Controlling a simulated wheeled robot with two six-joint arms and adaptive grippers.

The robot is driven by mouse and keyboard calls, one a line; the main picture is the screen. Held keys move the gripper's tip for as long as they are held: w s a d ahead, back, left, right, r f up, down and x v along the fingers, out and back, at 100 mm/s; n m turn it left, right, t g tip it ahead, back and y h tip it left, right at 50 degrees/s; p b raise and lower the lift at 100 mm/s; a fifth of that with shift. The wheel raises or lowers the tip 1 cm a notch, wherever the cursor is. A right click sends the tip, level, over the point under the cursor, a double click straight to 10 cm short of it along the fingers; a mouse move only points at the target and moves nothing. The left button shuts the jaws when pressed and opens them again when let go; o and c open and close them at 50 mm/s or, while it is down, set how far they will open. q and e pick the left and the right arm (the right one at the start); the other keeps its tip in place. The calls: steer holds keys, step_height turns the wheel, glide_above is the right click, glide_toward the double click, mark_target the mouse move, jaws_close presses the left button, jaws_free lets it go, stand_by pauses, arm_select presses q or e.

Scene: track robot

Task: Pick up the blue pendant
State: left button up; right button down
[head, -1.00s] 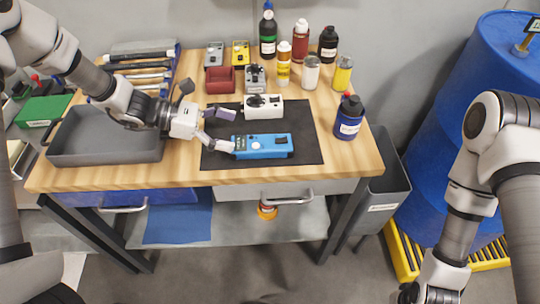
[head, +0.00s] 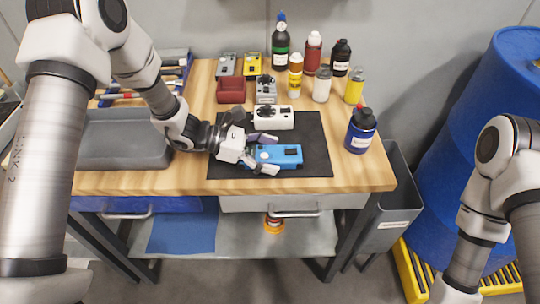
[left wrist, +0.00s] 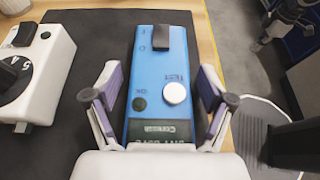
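The blue pendant (head: 287,154) lies flat on the black mat (head: 313,135). In the left wrist view the pendant (left wrist: 160,72) shows a black rocker switch, a white TEST button and a dark window. My left gripper (head: 274,155) is over its left end, with one finger along each long side. In the left wrist view my open left gripper (left wrist: 158,104) straddles the pendant, with visible gaps between its fingers and the sides. The gripper's palm hides the near end of the pendant. My right arm is at the right edge; its gripper is out of frame.
A white pendant with a dial (head: 273,117) lies close behind the blue one. A blue bottle (head: 361,131) stands right of the mat. Several bottles and boxes line the back. A grey tray (head: 122,155) is at the left. The mat's right part is clear.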

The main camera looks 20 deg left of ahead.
arm_select(q)
steer(key=c, duration=1)
steer(key=shift+r, duration=0.1)
